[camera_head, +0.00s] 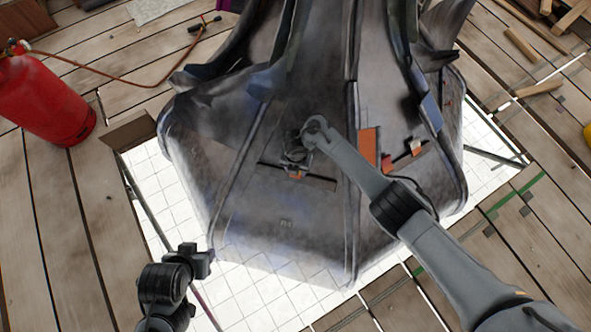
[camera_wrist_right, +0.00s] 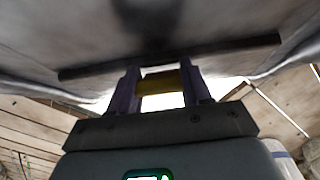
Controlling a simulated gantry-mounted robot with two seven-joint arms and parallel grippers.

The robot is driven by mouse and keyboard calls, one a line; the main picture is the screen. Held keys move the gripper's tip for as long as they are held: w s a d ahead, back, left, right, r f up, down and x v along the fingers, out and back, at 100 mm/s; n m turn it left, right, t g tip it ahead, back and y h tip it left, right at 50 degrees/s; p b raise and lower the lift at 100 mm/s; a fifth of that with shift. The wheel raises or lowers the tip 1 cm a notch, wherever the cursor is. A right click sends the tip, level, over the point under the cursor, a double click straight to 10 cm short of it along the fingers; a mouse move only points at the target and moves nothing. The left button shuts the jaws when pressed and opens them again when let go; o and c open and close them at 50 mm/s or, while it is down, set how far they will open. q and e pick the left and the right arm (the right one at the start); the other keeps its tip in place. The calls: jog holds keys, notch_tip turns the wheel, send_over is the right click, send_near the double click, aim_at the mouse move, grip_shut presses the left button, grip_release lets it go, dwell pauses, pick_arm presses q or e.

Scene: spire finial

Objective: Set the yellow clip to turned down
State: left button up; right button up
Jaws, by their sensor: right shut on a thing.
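The yellow clip (camera_wrist_right: 162,82) shows in the right wrist view as a short yellow bar between the two dark fingers of my right gripper (camera_wrist_right: 160,90), below a dark slot edge on the spire's grey underside. The gripper is shut on it. In the head view my right gripper (camera_head: 296,160) is at the front face of the grey metal spire (camera_head: 225,140), at a long slot, and mostly hides the clip. A small orange bit shows just below it. My left gripper (camera_head: 198,262) is off the spire at the lower left, and its jaw opening is unclear.
An orange plate (camera_head: 368,146) and a small orange-and-white piece (camera_head: 416,146) are on the spire to the right. A red cylinder (camera_head: 42,98) with a hose stands at the left on wooden planks. White tiles (camera_head: 255,300) surround the spire's base.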

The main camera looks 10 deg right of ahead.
jog(key=shift+w+d+f+g+b, duration=0.2)
jog(key=shift+f+g+b, duration=0.2)
jog(key=shift+b, duration=0.2)
jog(key=shift+r, duration=0.2)
pick_arm(q)
notch_tip(320, 180, down, 2)
jog(key=shift+w+d+f, duration=0.1)
jog(key=shift+d, duration=0.05)
pick_arm(e)
jog(key=shift+a, duration=0.1)
jog(key=o, duration=1.1)
jog(key=shift+r, duration=0.1)
jog(key=shift+c, duration=0.2)
